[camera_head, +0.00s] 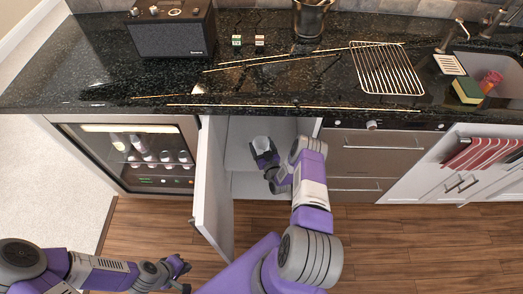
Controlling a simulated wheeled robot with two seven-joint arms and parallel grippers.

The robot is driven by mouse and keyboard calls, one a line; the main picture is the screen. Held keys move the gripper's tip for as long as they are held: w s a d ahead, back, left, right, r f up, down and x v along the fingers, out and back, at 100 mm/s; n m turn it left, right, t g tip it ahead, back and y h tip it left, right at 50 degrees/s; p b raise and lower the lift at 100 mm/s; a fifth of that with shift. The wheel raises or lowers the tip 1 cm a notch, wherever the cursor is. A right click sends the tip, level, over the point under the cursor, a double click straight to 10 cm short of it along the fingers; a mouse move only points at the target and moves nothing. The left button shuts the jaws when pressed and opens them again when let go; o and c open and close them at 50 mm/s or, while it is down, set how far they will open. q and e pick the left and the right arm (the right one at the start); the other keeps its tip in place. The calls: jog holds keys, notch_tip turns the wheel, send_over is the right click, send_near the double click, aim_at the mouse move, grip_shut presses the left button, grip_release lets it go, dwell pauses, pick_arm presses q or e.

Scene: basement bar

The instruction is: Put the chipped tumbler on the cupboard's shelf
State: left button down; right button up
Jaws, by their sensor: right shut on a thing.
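The tumbler (262,143) is a small pale, clear cup held upright at the mouth of the open cupboard (240,130). My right gripper (264,155) is shut on it, with the arm reaching in from the lower right. Any chip on the tumbler is too small to see. The cupboard's shelf (243,184) shows as a pale board inside, partly hidden by my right arm. The cupboard's door (212,190) stands open towards me on the left. My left gripper (183,276) is empty above the wooden floor, left of the door; its finger gap is unclear.
A glass-fronted drinks fridge (150,160) stands left of the cupboard, and steel drawers (365,155) are on its right. The black counter (240,95) above holds a speaker (172,32), a wire rack (385,70) and two dice-like blocks. The counter's front edge overhangs the cupboard opening.

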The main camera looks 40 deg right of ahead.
aim_at(261, 148)
notch_tip(261, 148, down, 4)
jog(key=shift+r+b, duration=0.1)
jog(key=shift+b, duration=0.85)
jog(key=shift+r, duration=0.1)
jog(key=o, duration=1.1)
jog(key=shift+f, duration=0.2)
jog(key=shift+r, duration=0.1)
